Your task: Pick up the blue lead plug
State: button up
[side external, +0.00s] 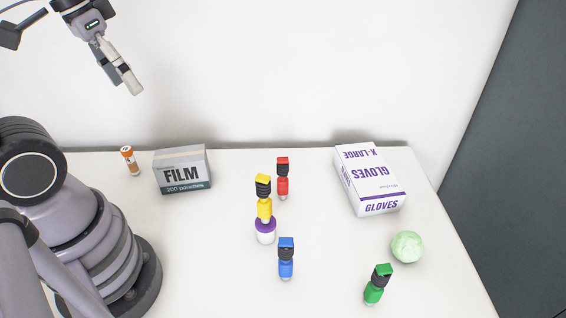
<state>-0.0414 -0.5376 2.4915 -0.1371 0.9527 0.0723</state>
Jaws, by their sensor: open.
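The blue lead plug (286,259) stands upright on the white table near the front middle. It has a blue top, a black band and a blue lower body. My gripper (136,90) is high at the upper left, well above the table and far from the blue plug. Its fingers point down and to the right, with nothing between them that I can see. From this angle one finger largely hides the other.
A yellow plug (264,206) on a purple-and-white base stands just behind the blue one. A red plug (283,180), a green plug (376,286), a pale green ball (407,246), a glove box (369,180), a film box (182,170) and an orange vial (130,161) stand around.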

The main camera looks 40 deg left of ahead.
jog(key=w+d+f+n+g+h, duration=0.25)
jog(key=d+f+g+h, duration=0.2)
jog(key=f+g, duration=0.3)
jog(key=n+t+h, duration=1)
jog(key=n+h, duration=0.2)
jog(key=n, duration=0.6)
send_near(287, 247)
jog(key=shift+w+f+x, duration=0.15)
jog(key=shift+f+x, duration=0.15)
jog(key=shift+x, duration=1.3)
jog(key=shift+w+f+x, duration=0.15)
jog(key=shift+f+x, duration=0.15)
jog(key=shift+x, duration=1.25)
jog(key=shift+w+f+x, duration=0.15)
jog(key=shift+f+x, duration=0.15)
jog(key=shift+x, duration=1.3)
jog(key=shift+a, duration=0.1)
jog(key=shift+c, duration=0.4)
